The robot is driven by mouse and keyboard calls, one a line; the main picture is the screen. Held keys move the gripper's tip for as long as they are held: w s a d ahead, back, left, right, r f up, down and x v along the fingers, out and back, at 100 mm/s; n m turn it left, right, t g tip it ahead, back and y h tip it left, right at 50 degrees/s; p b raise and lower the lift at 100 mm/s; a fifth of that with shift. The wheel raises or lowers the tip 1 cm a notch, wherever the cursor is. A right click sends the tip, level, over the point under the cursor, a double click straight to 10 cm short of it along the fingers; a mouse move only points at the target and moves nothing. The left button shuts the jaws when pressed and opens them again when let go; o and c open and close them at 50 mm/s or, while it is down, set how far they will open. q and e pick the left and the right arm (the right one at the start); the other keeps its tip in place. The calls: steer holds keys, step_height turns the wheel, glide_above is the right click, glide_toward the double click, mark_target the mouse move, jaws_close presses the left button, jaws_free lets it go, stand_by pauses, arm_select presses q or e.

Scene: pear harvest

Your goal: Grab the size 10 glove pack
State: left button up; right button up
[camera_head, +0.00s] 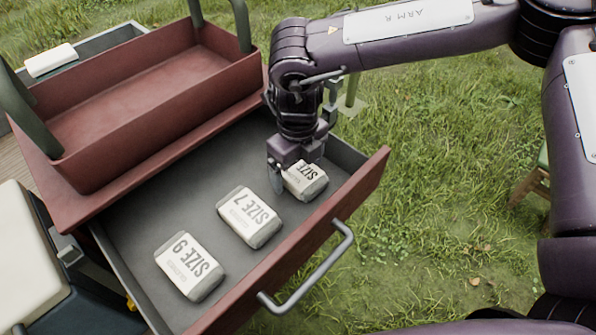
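Three pale glove packs lie in an open grey-lined drawer (215,170) with a red front. The pack at lower left (188,266) reads SIZE 9, and the middle pack (248,217) reads SIZE 7. The third pack (309,184), at the far right, shows SIZE, but its number is hidden by my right gripper. My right gripper (285,180) points down at this third pack, with one finger at its left side. The other finger is hidden, so I cannot tell whether it grips the pack. My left gripper is out of view.
A red open tray (150,105) with green posts stands above and behind the drawer. The drawer's metal handle (312,272) sticks out in front. A pale block (51,60) lies at the back left. Grass surrounds the unit, and part of a wooden stool (532,185) shows at right.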

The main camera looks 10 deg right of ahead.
steer(key=c, duration=1.1)
steer(key=shift+o, duration=0.2)
steer(key=shift+r, duration=0.15)
